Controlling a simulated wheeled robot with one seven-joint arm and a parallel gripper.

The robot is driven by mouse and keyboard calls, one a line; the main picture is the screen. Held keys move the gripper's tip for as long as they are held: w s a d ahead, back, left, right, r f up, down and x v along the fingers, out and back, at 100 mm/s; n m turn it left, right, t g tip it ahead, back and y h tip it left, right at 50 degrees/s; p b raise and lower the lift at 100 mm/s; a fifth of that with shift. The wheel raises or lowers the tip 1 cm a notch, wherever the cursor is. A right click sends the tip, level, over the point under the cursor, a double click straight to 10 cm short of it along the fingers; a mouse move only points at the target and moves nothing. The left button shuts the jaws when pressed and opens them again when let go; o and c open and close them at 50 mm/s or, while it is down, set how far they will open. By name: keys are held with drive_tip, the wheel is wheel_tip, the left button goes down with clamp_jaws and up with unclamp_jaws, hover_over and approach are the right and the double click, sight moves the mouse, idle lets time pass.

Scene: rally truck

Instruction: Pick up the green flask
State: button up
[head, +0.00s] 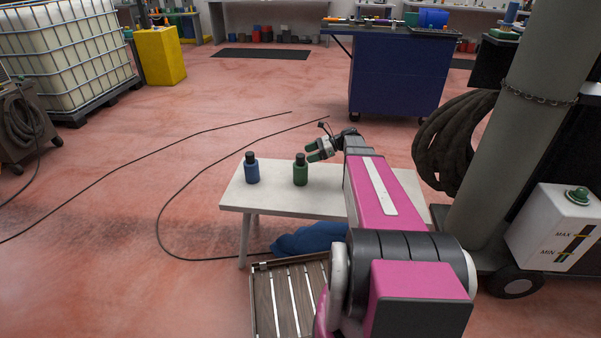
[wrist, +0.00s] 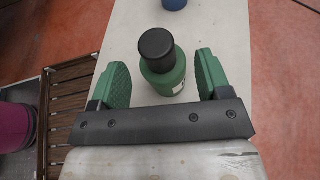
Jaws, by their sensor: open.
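The green flask (head: 300,174) with a black cap stands upright on a pale bench (head: 272,202). In the wrist view the green flask (wrist: 163,68) stands just ahead of my gripper, between the lines of its two fingers, with a gap on each side. My gripper (head: 314,150) has green finger pads and is open and empty. In the head view it is at the flask's upper right. In the wrist view my gripper (wrist: 163,78) shows both fingers spread.
A blue flask (head: 252,170) with a black cap stands left of the green one; its edge shows in the wrist view (wrist: 174,4). A slatted wooden pallet (head: 290,300) and a blue cloth-like bundle (head: 308,239) lie by the bench. A grey post (head: 510,120) stands at the right.

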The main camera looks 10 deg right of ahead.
sight(301, 158)
drive_tip(key=x, duration=0.5)
drive_tip(key=shift+s+f, duration=0.15)
drive_tip(key=shift+f, duration=0.15)
drive_tip(key=shift+d, duration=0.1)
clamp_jaws()
